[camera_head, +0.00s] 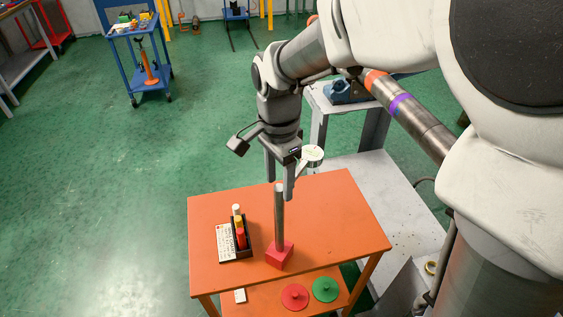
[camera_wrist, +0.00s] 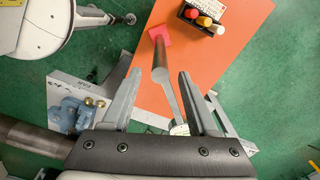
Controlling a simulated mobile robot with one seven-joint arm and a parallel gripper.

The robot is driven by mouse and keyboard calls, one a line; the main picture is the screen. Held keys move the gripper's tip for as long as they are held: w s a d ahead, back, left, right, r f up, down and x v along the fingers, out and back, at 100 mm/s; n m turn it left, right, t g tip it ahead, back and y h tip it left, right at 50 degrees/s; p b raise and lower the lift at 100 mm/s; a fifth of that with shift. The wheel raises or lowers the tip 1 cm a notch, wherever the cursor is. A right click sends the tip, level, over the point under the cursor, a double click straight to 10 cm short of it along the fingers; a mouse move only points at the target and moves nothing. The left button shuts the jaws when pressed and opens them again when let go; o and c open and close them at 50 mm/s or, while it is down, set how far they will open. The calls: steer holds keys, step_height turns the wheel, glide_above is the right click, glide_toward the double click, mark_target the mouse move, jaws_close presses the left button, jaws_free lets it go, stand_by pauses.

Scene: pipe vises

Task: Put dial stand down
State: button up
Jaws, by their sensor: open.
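The dial stand (camera_head: 279,220) stands upright on the orange table (camera_head: 340,225), with a red block base and a grey metal post. A round white dial (camera_head: 312,155) shows at its top, partly beside my gripper. My gripper (camera_head: 279,188) is open above the table, with its fingers around or close by the post's upper end. In the wrist view, the post of the dial stand (camera_wrist: 161,62) appears between the two open fingers of my gripper (camera_wrist: 159,74), apart from both. The dial (camera_wrist: 180,129) shows near the gripper body there. The red base rests on the tabletop.
A black holder (camera_head: 241,247) with white, yellow and red pieces and a label stands left of the stand. Red (camera_head: 295,296) and green discs (camera_head: 325,289) lie on the lower shelf. A pipe (camera_head: 410,115) and blue vise (camera_head: 345,91) are behind right.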

step_height(320, 180, up, 4)
steer(key=shift+d+r, duration=0.1)
steer(key=shift+r, duration=0.15)
steer(key=s+d+r+n+t, duration=0.2)
steer(key=s+d+n, duration=0.3)
steer(key=d, duration=0.3)
steer(key=s+d+r+n+t, duration=0.3)
steer(key=s+d+r+n, duration=0.1)
steer(key=s+d, duration=0.3)
steer(key=shift+s+d+n+t, duration=0.15)
steer(key=shift+d+n+t, duration=0.2)
steer(key=shift+n, duration=0.45)
steer(key=shift+o, duration=0.4)
